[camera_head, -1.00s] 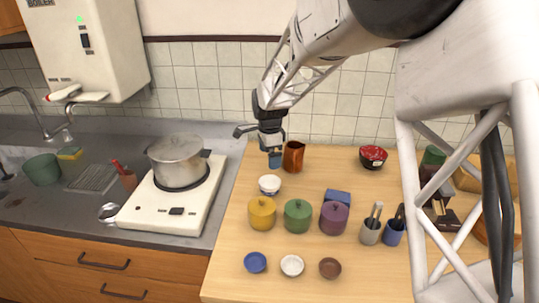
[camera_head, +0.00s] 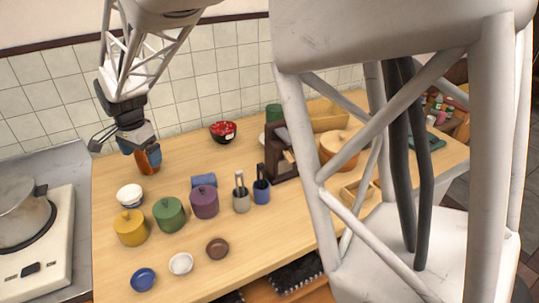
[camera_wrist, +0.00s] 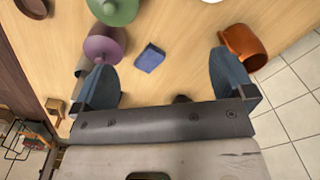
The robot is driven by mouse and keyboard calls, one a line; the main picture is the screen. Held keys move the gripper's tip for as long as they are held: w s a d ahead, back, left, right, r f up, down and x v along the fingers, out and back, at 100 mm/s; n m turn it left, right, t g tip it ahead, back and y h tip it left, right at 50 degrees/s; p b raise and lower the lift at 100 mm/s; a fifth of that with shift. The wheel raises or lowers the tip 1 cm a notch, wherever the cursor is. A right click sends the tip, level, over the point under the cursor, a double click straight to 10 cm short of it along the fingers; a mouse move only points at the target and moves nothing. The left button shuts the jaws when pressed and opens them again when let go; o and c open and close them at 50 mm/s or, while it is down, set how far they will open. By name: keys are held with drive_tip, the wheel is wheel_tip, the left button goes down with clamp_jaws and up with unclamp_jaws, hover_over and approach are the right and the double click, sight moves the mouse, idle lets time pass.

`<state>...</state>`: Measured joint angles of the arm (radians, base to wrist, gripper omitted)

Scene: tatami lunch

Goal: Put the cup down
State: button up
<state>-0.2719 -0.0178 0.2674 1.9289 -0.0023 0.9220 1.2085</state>
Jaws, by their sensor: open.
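An orange-brown cup (camera_head: 149,161) stands on the wooden counter near the tiled wall, partly hidden behind my gripper (camera_head: 135,149) in the head view. In the wrist view my gripper (camera_wrist: 162,70) is open, with its two blue-grey fingers spread wide and nothing held between them. The orange cup (camera_wrist: 243,46) shows there just outside the right finger, with its dark mouth visible. Whether the finger touches it I cannot tell. A small white bowl-like cup (camera_head: 130,195) stands on the counter in front of my gripper.
Yellow (camera_head: 130,228), green (camera_head: 168,214) and purple (camera_head: 204,202) lidded pots stand in a row. A blue block (camera_head: 203,180) lies behind them. Blue, white and brown small dishes lie in front. A red bowl (camera_head: 222,132) stands at the back, with clear counter around it.

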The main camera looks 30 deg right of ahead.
drive_tip(key=s+d+r+n, duration=0.3)
drive_tip(key=s+d+r, duration=0.25)
drive_tip(key=s, duration=0.25)
drive_tip(key=s+d+n+t, duration=0.1)
drive_tip(key=s+d+n, duration=0.2)
drive_tip(key=s, duration=1)
drive_tip(key=s+d+n+t, duration=0.1)
drive_tip(key=s+d+n, duration=0.3)
drive_tip(key=s+d, duration=0.6)
drive_tip(key=s, duration=0.4)
drive_tip(key=shift+s+n, duration=0.15)
drive_tip(key=shift+n, duration=0.15)
